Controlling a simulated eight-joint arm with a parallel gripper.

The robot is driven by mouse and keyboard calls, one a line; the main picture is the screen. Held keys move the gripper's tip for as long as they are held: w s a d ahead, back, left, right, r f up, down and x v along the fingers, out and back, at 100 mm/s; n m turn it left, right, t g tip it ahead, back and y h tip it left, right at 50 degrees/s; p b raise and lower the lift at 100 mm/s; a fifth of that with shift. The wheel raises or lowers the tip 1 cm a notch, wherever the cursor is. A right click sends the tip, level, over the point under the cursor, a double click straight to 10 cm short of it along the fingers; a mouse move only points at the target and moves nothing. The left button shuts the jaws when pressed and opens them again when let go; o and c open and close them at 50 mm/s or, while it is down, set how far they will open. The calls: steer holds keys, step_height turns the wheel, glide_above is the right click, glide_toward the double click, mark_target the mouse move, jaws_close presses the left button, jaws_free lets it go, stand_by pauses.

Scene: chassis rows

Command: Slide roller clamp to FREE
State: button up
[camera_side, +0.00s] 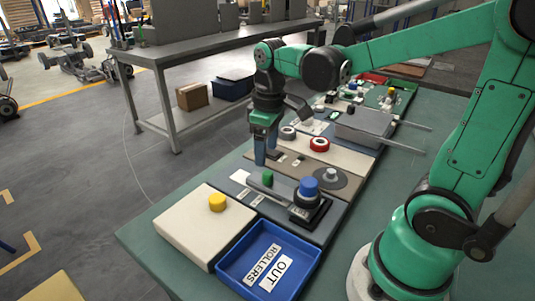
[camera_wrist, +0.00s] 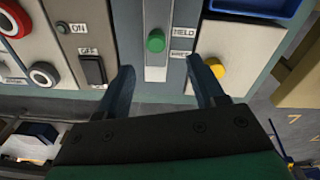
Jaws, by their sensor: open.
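The roller clamp is a slider with a round green knob (camera_wrist: 155,41) in a pale slotted track. In the wrist view the knob sits level with the upper of two small labels, apparently HELD; the lower label (camera_wrist: 182,55) seems to read FREE, though the print is blurred. In the side view the green knob (camera_side: 267,179) stands on a grey panel. My gripper (camera_wrist: 162,68) is open and empty, its fingers on either side of the track, with the knob beyond the tips in the picture. In the side view my gripper (camera_side: 266,156) points down near the knob.
A blue knob (camera_side: 308,187) on a dark base stands right of the slider. A cream box with a yellow button (camera_side: 217,202) and a blue OUT ROLLERS tray (camera_side: 270,262) lie nearer. A rocker switch (camera_wrist: 93,70) sits left of my gripper, with red and dark rings on neighbouring panels.

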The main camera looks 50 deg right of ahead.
mark_target(267, 173)
steer(key=shift+w+d+f+g, duration=0.15)
steer(key=shift+d+f+g, duration=0.1)
steer(key=shift+f+g, duration=0.1)
steer(key=shift+f, duration=2.65)
jaws_close()
